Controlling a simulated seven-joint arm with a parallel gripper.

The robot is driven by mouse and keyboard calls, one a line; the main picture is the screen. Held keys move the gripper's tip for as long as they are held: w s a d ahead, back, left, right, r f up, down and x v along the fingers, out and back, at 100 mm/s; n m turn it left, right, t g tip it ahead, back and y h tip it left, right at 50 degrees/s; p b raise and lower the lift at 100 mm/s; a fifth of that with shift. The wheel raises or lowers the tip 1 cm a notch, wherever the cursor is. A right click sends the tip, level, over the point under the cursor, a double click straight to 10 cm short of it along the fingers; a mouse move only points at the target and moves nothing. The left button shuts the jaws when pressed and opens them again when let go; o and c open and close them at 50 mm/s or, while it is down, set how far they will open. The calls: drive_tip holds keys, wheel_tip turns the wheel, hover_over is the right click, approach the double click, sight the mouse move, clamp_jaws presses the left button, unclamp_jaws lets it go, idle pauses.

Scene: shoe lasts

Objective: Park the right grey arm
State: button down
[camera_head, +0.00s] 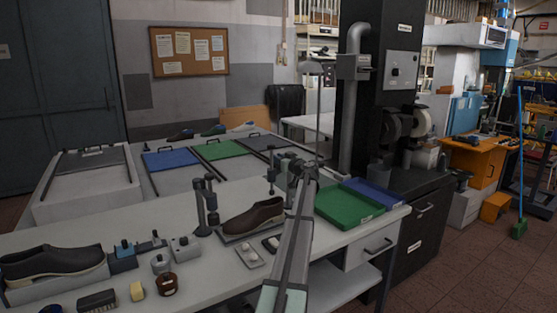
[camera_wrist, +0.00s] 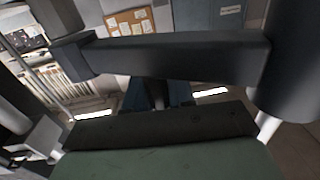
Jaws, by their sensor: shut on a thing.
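The right grey arm (camera_head: 282,172) stands on the bench behind the brown shoe (camera_head: 253,217), partly hidden by my own arm. My gripper (camera_head: 301,172) is at this grey arm's upper part, shut on it; the exact contact is hard to make out. In the wrist view a dark grey bar of the arm (camera_wrist: 175,60) crosses the picture close to the camera, joined to a thick upright post at the right. The left grey arm (camera_head: 205,202) stands upright left of the shoe. The brown shoe rests on a grey plate between the two.
A green tray (camera_head: 347,222) and a blue tray (camera_head: 386,197) lie right of my arm. A black machine (camera_head: 380,90) rises behind the trays.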

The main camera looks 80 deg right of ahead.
drive_tip(key=shift+s+n+t+y, duration=0.2)
drive_tip(key=shift+n+t+y, duration=0.1)
drive_tip(key=shift+y, duration=0.1)
drive_tip(key=n+t+y, duration=0.1)
drive_tip(key=y, duration=0.1)
drive_tip(key=s+n+t+y, duration=0.1)
drive_tip(key=n+y, duration=0.1)
drive_tip(key=s+n+t+y, duration=0.1)
drive_tip(key=y, duration=0.1)
drive_tip(key=shift+s+a+r, duration=0.1)
drive_tip(key=shift+s+a, duration=0.15)
drive_tip(key=s+n+y, duration=0.1)
drive_tip(key=n+y, duration=0.1)
drive_tip(key=y, duration=0.1)
drive_tip(key=s+n+y, duration=0.1)
drive_tip(key=n+y, duration=0.1)
drive_tip(key=y, duration=0.1)
drive_tip(key=s+n+y, duration=0.1)
drive_tip(key=n+y, duration=0.1)
drive_tip(key=y, duration=0.1)
drive_tip(key=shift+s, duration=0.1)
drive_tip(key=shift+a+n+y, duration=0.1)
drive_tip(key=shift+n+y, duration=0.2)
drive_tip(key=shift+y, duration=0.1)
drive_tip(key=c, duration=1.1)
unclamp_jaws()
drive_tip(key=shift+s, duration=0.1)
drive_tip(key=v, duration=1.1)
drive_tip(key=shift+s, duration=0.4)
